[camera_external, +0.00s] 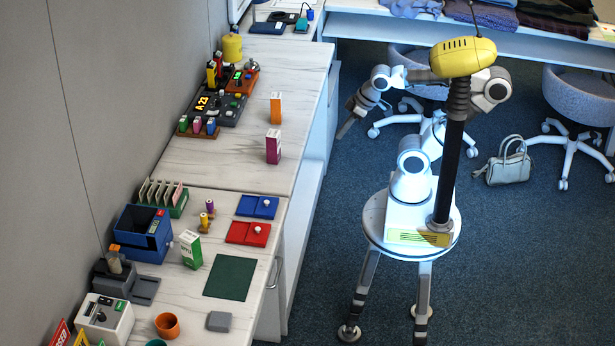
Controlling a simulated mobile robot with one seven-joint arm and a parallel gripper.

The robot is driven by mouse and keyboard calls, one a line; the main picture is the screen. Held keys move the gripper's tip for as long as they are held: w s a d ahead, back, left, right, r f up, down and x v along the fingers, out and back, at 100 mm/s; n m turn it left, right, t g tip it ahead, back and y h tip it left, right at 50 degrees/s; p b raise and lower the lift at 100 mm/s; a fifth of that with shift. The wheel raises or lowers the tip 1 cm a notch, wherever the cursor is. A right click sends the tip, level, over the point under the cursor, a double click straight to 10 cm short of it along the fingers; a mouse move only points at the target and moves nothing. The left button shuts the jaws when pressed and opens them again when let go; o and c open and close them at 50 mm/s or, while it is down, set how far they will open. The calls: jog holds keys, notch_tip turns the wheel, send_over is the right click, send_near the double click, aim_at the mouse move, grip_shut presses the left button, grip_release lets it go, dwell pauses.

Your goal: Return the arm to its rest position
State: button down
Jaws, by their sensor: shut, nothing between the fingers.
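My arm rises from the round white stand (372,215) and bends behind the dark post. Its forearm reaches left, and my gripper (345,130) hangs from the end, pointing down and left. The fingers look shut, with nothing between them. My gripper is over the blue carpet side, just right of the counter's edge, clear of everything on the counter.
The marble counter (210,160) on the left holds an orange box (275,108), a magenta box (273,146), a green-and-white carton (191,249), a blue bin (145,233), and red (248,232) and blue (257,206) trays. Swivel chairs (575,95) and a handbag (507,163) stand behind on the carpet.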

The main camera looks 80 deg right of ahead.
notch_tip(320, 180, up, 18)
jog(key=p, duration=1.5)
jog(key=shift+f+p, duration=0.25)
jog(key=shift+p, duration=0.1)
jog(key=shift+w, duration=0.1)
